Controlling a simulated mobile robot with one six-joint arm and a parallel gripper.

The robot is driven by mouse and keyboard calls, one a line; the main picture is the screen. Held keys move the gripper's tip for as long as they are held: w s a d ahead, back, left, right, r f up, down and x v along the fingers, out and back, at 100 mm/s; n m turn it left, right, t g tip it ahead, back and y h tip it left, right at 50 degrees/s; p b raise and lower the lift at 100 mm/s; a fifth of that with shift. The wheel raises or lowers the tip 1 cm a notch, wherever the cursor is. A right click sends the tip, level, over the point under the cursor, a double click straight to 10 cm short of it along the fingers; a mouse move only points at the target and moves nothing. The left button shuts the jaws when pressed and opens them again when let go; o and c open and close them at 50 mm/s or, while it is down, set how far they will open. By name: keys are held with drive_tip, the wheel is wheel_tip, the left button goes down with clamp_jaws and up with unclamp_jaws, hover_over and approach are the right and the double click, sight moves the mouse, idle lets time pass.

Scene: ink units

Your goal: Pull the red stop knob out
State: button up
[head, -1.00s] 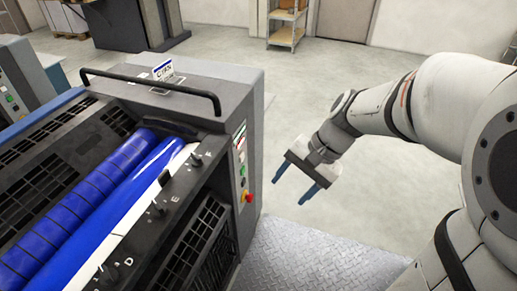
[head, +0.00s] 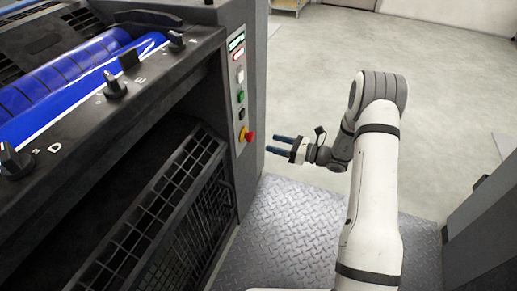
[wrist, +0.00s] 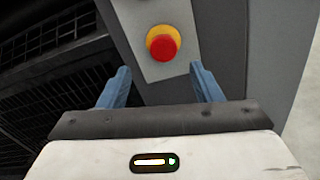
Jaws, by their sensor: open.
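The red stop knob (head: 249,136) sits on a yellow collar low on the light control strip at the right end of the machine. In the wrist view the red stop knob (wrist: 163,46) shows above the gap between my fingertips. My gripper (head: 277,145) is open and empty, its two blue fingers pointing left towards the knob and apart from it. In the wrist view my gripper (wrist: 160,78) has one finger on each side, below the knob, with nothing between them.
Green, white and black buttons (head: 239,82) line the strip above the knob. A black mesh guard (head: 180,200) stands left of it. A diamond-plate step (head: 290,225) lies below. A grey cabinet (head: 490,220) stands at right.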

sight(253, 137)
drive_tip(key=b+x, duration=0.1)
drive_tip(key=x, duration=0.6)
drive_tip(key=shift+w+a+f+b, duration=0.2)
drive_tip(key=shift+w+a+b, duration=0.1)
drive_tip(key=shift+b, duration=0.1)
